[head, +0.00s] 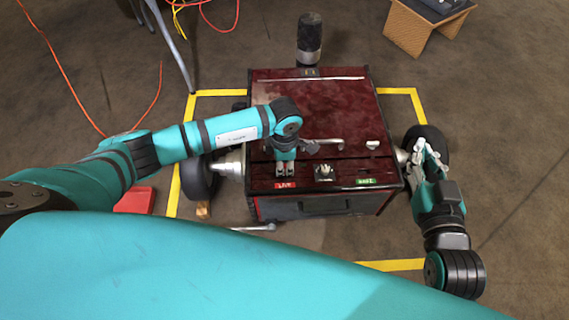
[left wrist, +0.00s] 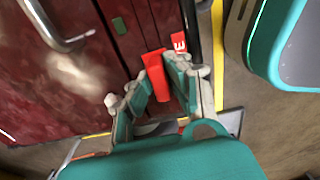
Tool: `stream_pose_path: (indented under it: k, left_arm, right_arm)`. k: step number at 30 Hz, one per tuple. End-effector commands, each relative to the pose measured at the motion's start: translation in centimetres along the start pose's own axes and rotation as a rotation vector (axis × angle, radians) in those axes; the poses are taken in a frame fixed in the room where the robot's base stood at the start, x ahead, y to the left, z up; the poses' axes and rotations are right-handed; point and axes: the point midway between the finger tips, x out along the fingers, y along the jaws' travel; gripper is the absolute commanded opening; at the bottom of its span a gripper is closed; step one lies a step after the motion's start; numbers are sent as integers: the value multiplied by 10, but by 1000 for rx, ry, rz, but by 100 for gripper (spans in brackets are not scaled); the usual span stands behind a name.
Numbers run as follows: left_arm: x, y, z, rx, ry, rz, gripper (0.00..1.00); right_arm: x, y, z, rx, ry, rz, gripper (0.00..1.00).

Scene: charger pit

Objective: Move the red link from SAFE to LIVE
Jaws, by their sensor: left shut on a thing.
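My left gripper (head: 285,172) is over the front strip of the dark red cart, just behind the red LIVE label (head: 285,185). In the left wrist view the left gripper (left wrist: 160,85) is shut on the red link (left wrist: 154,62), beside the LIVE label (left wrist: 179,44), which is partly hidden. I cannot tell whether the link is seated; its lower end is hidden. The green SAFE label (head: 366,182) is further right on the strip, with no red link visible by it. My right gripper (head: 424,155) looks open and empty, by the right wheel.
The dark red cart (head: 345,103) stands inside a yellow floor outline (head: 405,91). Orange cables (head: 70,85) lie at the left.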

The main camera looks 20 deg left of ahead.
Motion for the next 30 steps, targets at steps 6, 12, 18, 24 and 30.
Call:
stream_pose_path:
  k: [6, 12, 18, 24, 30]
  left_arm:
    - [0, 0, 0, 0, -1, 0, 0]
    - [0, 0, 0, 0, -1, 0, 0]
    - [0, 0, 0, 0, -1, 0, 0]
    - [2, 0, 0, 0, -1, 0, 0]
    - [3, 0, 0, 0, 0, 0, 0]
  right_arm:
    - [0, 0, -1, 0, 4, 0, 0]
    - [0, 0, -1, 0, 3, 0, 0]
    - [0, 0, -1, 0, 6, 0, 0]
    - [0, 0, -4, 0, 27, 0, 0]
    - [0, 0, -7, 1, 44, -1, 0]
